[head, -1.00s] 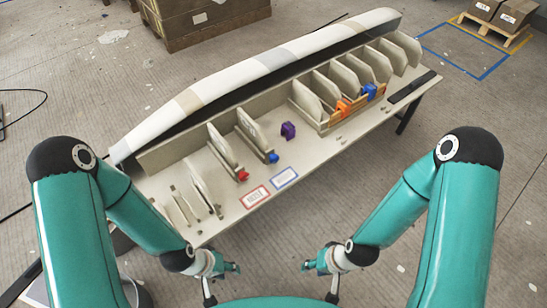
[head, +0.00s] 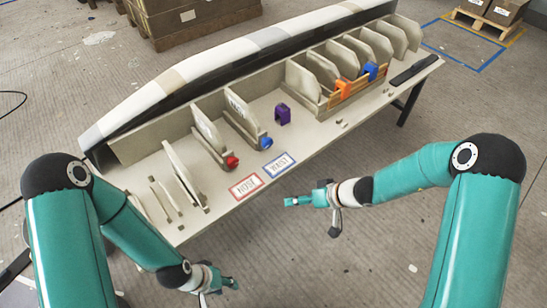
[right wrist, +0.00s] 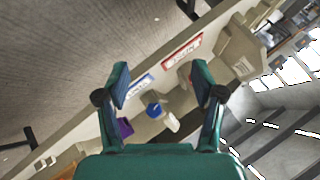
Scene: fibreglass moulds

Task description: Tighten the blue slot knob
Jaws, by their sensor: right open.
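The blue slot knob (head: 265,142) sits at the front end of a slot beside an upright panel on the bench. It also shows in the right wrist view (right wrist: 153,110), between and beyond my fingers. My right gripper (head: 291,201) is in front of the bench edge, apart from the knob. In the right wrist view its two fingers (right wrist: 160,85) are spread with nothing between them. My left gripper (head: 230,284) is low at the front, away from the bench; whether its fingers are open is too small to tell.
A red knob (head: 231,162) sits left of the blue one, and a purple clamp (head: 282,114) stands to the right. Red-framed (head: 246,186) and blue-framed (head: 279,165) labels lie on the front strip. An orange clamp (head: 343,88) and a blue clamp (head: 371,71) sit on the rack.

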